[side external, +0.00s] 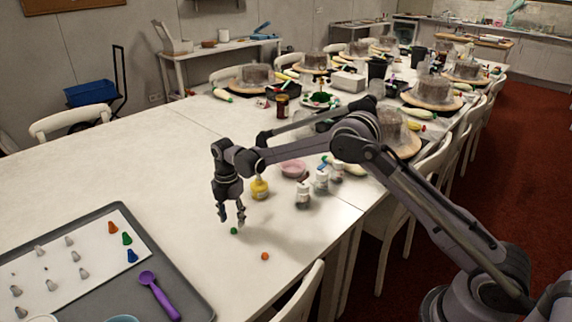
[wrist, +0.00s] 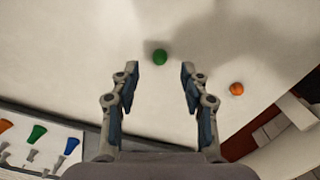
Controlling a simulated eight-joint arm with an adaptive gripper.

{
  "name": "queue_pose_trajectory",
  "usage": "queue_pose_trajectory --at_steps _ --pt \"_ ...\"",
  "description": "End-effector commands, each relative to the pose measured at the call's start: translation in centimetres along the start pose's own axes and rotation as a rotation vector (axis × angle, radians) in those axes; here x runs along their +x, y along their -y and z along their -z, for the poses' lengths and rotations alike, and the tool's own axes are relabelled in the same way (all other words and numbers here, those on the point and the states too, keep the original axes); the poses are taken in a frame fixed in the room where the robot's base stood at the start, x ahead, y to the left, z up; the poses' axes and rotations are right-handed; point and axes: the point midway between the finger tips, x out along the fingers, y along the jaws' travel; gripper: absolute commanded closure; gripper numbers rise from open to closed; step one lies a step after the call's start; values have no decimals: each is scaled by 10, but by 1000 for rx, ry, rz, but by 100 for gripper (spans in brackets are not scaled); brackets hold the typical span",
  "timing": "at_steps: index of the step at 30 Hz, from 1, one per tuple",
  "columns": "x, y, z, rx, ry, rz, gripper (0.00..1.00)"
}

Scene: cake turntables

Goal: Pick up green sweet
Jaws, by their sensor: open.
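The green sweet (side external: 234,231) is a small round ball on the white table, just below my gripper's fingertips in the side view. My gripper (side external: 231,218) points down, open and empty. In the wrist view the green sweet (wrist: 160,57) lies ahead of the gap between the two fingers of my gripper (wrist: 160,80), roughly centred between them. The fingers do not touch it.
An orange sweet (side external: 265,256) lies to the right, near the table edge; it also shows in the wrist view (wrist: 236,89). A grey tray (side external: 185,277) with piping nozzles and a purple spoon (side external: 158,296) is at left.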

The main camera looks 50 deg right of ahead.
Motion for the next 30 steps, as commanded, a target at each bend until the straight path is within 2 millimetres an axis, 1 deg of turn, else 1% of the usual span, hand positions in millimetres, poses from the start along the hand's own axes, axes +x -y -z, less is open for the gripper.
queue_pose_trajectory --at_steps 1,3,7,10,16,17,18,20,21,22,30 --pt "8 0 -2 1 0 0 55" --pt "18 0 -3 1 0 0 55" --pt "31 0 -2 0 0 -1 55" --pt "36 0 -2 0 0 -1 55" --pt "36 0 -2 0 0 -1 55" --pt "36 0 -2 0 0 -1 60" --pt "36 0 -2 0 0 -1 69" --pt "36 0 -2 0 0 -1 81" --pt "36 0 -2 0 0 -1 89" --pt "36 0 -2 0 0 -1 92" --pt "36 0 -2 0 0 -1 92"
